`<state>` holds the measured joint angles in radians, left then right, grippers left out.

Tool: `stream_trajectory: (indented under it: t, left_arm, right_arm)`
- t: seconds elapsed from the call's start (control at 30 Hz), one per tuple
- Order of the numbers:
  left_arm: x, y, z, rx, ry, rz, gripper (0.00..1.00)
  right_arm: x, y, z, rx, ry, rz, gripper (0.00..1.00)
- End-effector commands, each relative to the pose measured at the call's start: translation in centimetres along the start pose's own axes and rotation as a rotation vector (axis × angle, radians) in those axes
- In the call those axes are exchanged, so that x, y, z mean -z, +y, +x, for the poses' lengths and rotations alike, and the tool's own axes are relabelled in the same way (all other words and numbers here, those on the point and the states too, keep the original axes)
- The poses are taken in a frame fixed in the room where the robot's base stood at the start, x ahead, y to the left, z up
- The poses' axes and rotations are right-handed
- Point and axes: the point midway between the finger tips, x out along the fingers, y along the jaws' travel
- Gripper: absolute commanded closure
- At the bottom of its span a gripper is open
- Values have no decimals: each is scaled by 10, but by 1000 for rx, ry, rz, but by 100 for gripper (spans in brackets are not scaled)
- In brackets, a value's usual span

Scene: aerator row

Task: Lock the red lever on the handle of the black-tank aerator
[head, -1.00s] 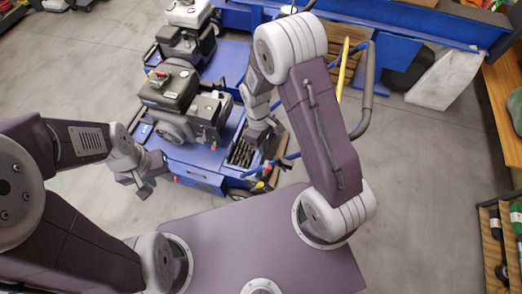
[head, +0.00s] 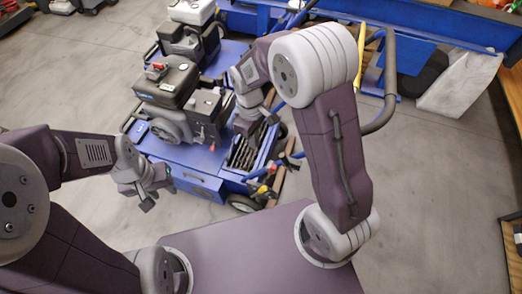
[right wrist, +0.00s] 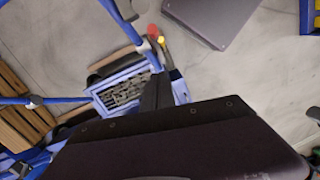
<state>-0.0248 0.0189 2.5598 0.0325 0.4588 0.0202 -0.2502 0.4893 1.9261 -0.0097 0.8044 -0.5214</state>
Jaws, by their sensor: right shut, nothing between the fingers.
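The black-tank aerator (head: 165,85) stands on its blue deck ahead of me in the head view. A small red tip (right wrist: 152,30) and a yellow one (right wrist: 162,42) sit close together by the blue handle tubing (right wrist: 121,22) in the right wrist view. I cannot tell for sure whether the red tip is the lever, or its position. My right gripper (head: 250,118) is shut and empty, above the dark grated part of the machine; its dark fingers (right wrist: 158,92) also show in the right wrist view. My left gripper (head: 150,192) appears open and empty, in front of the deck's left side.
A second aerator with a white tank (head: 190,11) stands behind. A black curved handle grip (head: 387,90) rises right of my right arm. A white sack (head: 462,82) leans by a blue frame at the back right. Grey floor is free at the left and right.

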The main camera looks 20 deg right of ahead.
Motion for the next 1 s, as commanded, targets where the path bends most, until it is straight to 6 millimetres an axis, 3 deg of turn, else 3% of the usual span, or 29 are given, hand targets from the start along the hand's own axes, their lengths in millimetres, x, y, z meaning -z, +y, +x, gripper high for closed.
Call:
stream_trajectory:
  t: [0.1,0.4,0.63,1.0]
  left_arm:
    - [-2,0,14,0,0,0,64]
    - [-4,-1,37,0,0,0,64]
    - [-5,-1,43,0,0,0,64]
    - [-5,-1,43,0,0,0,64]
  right_arm:
    - [-1,0,31,3,-5,0,100]
    - [-3,0,93,2,-3,1,100]
    - [-34,0,95,1,-1,2,100]
    - [-40,0,95,1,-1,0,100]
